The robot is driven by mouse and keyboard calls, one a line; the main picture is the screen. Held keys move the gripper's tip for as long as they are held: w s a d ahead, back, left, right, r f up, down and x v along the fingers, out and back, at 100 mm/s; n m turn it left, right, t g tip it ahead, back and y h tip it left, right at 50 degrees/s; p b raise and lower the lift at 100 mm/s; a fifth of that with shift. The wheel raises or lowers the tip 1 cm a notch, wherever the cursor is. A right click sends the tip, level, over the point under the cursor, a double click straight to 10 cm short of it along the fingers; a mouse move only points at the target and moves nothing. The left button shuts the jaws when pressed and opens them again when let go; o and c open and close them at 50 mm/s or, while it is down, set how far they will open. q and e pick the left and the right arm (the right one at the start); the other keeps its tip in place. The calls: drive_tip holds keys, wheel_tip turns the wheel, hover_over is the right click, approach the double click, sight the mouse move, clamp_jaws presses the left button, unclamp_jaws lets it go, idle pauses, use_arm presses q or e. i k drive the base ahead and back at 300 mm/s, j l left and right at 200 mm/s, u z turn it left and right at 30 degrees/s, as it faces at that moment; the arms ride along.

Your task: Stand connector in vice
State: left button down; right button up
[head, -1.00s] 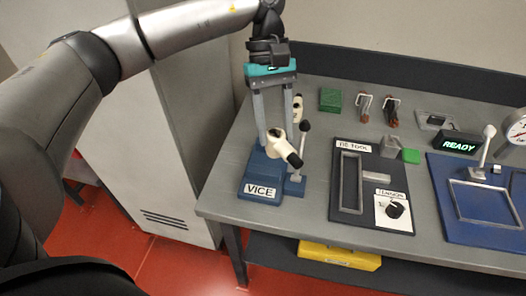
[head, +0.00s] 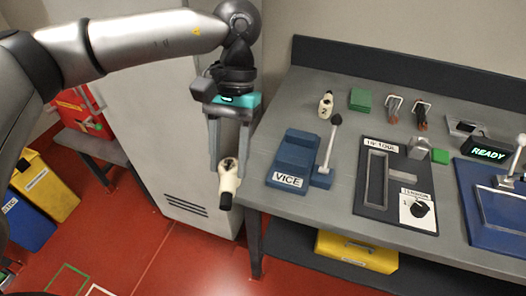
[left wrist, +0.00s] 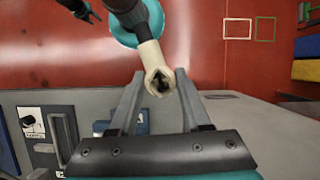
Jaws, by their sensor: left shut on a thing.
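My left gripper (head: 229,148) points down and is shut on a cream connector (head: 228,178) with a black end. The connector hangs nearly upright, black end down, in front of the grey cabinet and left of the table edge. In the left wrist view the connector (left wrist: 154,66) sits between the fingertips, its dark socket facing the camera. The blue vice (head: 296,150), labelled VICE, stands at the table's left end, to the right of the gripper and apart from it. Its grey lever (head: 329,145) stands upright on its right side.
Another cream connector (head: 325,105), marked 2, stands behind the vice. A green block (head: 361,99) and a dark tool board (head: 372,205) are further right. A yellow box (head: 356,250) lies under the table. The vice top looks empty.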

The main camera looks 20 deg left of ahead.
sight(286, 152)
drive_tip(key=i+l+u, duration=0.15)
drive_tip(key=l+u, duration=0.15)
drive_tip(key=l, duration=0.2)
drive_tip(key=l+u, duration=0.35)
drive_tip(key=l, duration=0.65)
drive_tip(key=i+l, duration=0.15)
drive_tip(key=l, duration=0.25)
